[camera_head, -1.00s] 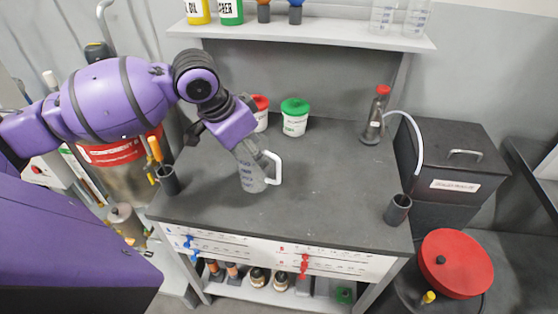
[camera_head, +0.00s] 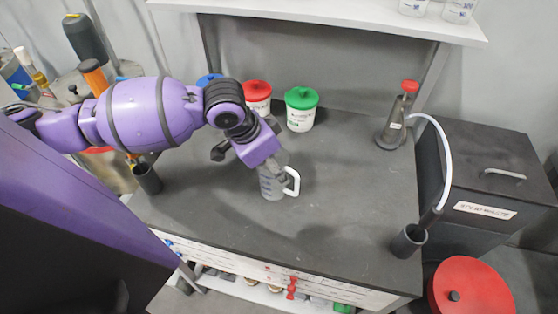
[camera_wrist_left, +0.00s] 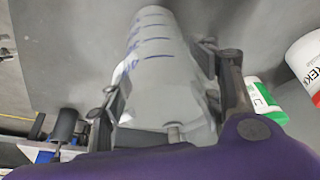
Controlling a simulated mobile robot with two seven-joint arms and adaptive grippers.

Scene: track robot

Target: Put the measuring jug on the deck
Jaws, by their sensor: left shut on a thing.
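The measuring jug (camera_head: 271,187) is a clear, greyish vessel with a white handle on its right side, at the middle left of the dark deck (camera_head: 340,220). My left gripper (camera_head: 268,164) is shut on its upper part from above and behind. The jug looks nearly upright, its base at or very near the deck surface; I cannot tell whether it touches. In the left wrist view the jug (camera_wrist_left: 155,62) with blue markings lies between the two fingers (camera_wrist_left: 165,100). My right gripper is not in view.
Red-lidded (camera_head: 257,97) and green-lidded (camera_head: 301,110) tubs stand behind the jug. A flask with a red stopper (camera_head: 395,118) and white hose is at the back right. Dark cups stand at the left (camera_head: 147,179) and right front (camera_head: 408,241).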

